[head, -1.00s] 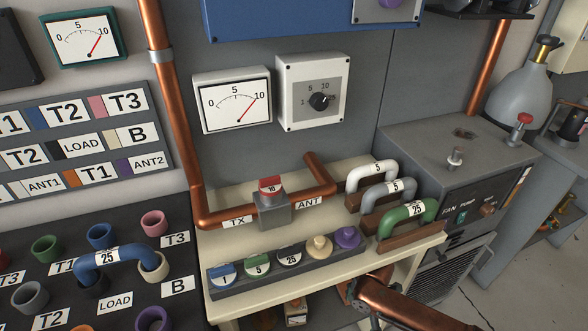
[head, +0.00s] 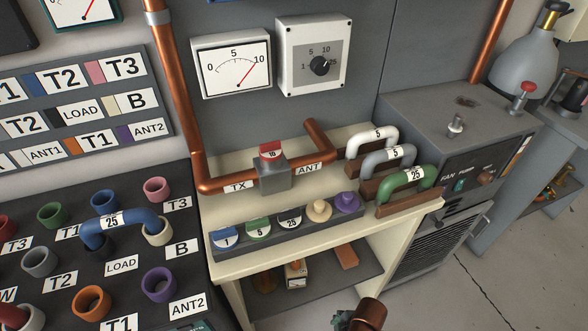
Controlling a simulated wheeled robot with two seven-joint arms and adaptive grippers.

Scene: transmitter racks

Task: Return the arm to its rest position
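A copper-brown part that seems to be my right arm (head: 368,312) shows at the bottom edge, right of the middle. A small dark greenish piece sits at its left side, cut off by the frame, and I cannot make out any fingers on it. This arm part appears in front of the cream bench and the floor, with no visible contact. I see nothing of my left arm or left gripper. No held object is visible.
The cream bench (head: 225,268) carries a row of numbered plugs and white, grey and green (head: 408,181) U-links. A patch panel (head: 75,262) with a blue link (head: 118,222) stands left. A grey fan-pump cabinet (head: 455,150) stands right. Floor (head: 480,290) is clear at lower right.

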